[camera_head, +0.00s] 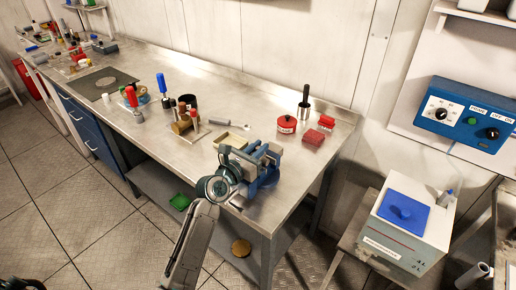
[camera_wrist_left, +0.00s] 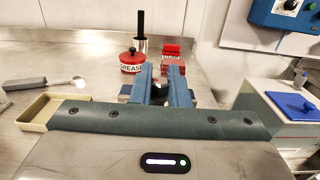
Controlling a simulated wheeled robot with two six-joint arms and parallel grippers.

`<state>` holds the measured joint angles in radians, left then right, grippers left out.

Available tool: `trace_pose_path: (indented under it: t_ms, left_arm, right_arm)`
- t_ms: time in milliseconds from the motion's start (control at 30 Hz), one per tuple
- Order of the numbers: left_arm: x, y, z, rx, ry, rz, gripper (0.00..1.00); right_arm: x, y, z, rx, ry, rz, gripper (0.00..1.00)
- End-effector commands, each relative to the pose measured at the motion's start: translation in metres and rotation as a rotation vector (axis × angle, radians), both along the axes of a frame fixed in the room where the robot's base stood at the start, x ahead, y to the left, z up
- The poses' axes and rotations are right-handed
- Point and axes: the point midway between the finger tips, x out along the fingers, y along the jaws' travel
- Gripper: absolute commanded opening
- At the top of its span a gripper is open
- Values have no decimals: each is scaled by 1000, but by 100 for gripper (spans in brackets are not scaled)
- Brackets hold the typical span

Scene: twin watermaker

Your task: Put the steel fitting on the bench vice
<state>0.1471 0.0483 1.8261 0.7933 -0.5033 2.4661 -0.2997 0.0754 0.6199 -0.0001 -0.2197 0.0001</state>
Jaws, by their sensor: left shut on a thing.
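My left gripper (camera_head: 262,155) reaches in from the front, right at the blue bench vice (camera_head: 271,178) on the bench's front right corner. In the left wrist view its two blue-grey fingers (camera_wrist_left: 162,88) are shut on a small dark piece (camera_wrist_left: 160,93), which looks like the steel fitting. Most of the fitting is hidden by the fingers and hand. In the left wrist view, parts of the vice seem to show either side of the fingers. I cannot tell whether the fitting touches the vice. My right gripper is not in view.
A shallow beige tray (camera_head: 230,141) lies left of the vice. Behind it stand a red grease tin (camera_head: 287,124), red blocks (camera_head: 314,137) and a black-handled tool (camera_head: 304,104). Several tools and a wooden rack (camera_head: 184,124) stand farther left. Bare steel bench top (camera_head: 245,100) lies behind.

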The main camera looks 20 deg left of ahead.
Motion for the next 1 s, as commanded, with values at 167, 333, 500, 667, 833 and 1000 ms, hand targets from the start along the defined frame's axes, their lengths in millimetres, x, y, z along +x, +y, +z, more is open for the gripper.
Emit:
trace_pose_path:
  t_ms: [167,333,500,667,833,1000]
  left_arm:
    - [-3,-1,-19,3,35,-5,36]
    - [-3,-1,-20,3,36,-6,36]
    - [-3,-1,-15,4,34,-6,36]
    - [-16,5,-9,5,35,-4,36]
    - [-53,18,-7,7,31,-4,36]
    - [-87,30,-4,6,26,-4,36]
  right_arm:
    - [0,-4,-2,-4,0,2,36]
    - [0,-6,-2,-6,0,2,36]
    - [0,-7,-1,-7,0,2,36]
    - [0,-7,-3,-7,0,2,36]
    - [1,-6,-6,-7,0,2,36]
    - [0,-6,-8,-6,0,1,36]
